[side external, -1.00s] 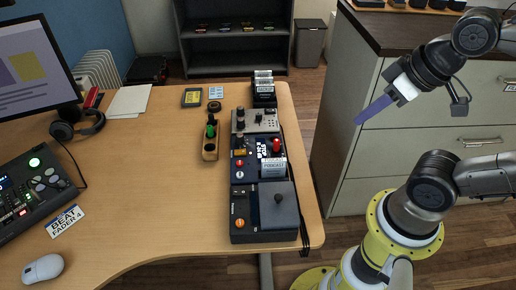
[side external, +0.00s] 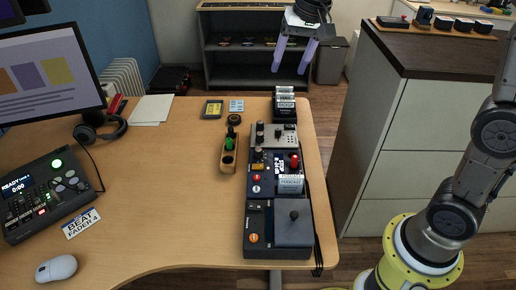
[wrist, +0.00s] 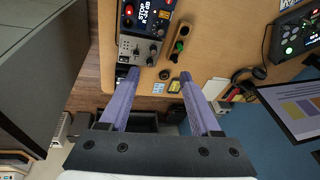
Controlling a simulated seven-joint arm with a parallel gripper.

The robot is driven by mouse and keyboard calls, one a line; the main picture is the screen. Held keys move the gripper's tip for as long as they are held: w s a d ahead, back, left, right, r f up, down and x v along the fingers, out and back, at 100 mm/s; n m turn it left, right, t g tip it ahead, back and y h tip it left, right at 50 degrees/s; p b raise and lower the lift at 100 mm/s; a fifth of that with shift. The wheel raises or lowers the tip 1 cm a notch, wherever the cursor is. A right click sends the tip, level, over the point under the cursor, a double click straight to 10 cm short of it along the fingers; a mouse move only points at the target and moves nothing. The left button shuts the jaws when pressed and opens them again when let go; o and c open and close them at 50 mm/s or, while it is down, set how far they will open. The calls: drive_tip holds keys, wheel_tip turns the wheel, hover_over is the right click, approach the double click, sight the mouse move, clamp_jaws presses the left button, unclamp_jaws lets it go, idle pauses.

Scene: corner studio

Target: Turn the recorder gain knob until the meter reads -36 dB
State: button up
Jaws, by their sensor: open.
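A grey metal box with several knobs (side external: 274,134) stands in the row of devices along the desk's right side. It also shows in the wrist view (wrist: 139,50). A dark device with a lit screen reading READY and 0:00 (side external: 18,190) stands at the left.
A navy box with a red knob (side external: 262,174) and a dark box with a lever (side external: 293,229) stand nearer. Black-and-white labelled items (side external: 285,104) stand behind the grey box. A wooden block with a green knob (side external: 229,158) stands left. The mid-left desk (side external: 165,200) is clear.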

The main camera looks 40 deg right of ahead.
drive_tip(key=w+f+g, duration=0.2)
drive_tip(key=w+f, duration=0.6)
drive_tip(key=f, duration=0.1)
drive_tip(key=g, duration=0.2)
hover_over(258, 150)
wheel_tip(258, 150, down, 9)
drive_tip(key=shift+m, duration=0.3)
wheel_tip(258, 150, down, 15)
drive_tip(key=shift+d+r, duration=0.1)
clamp_jaws()
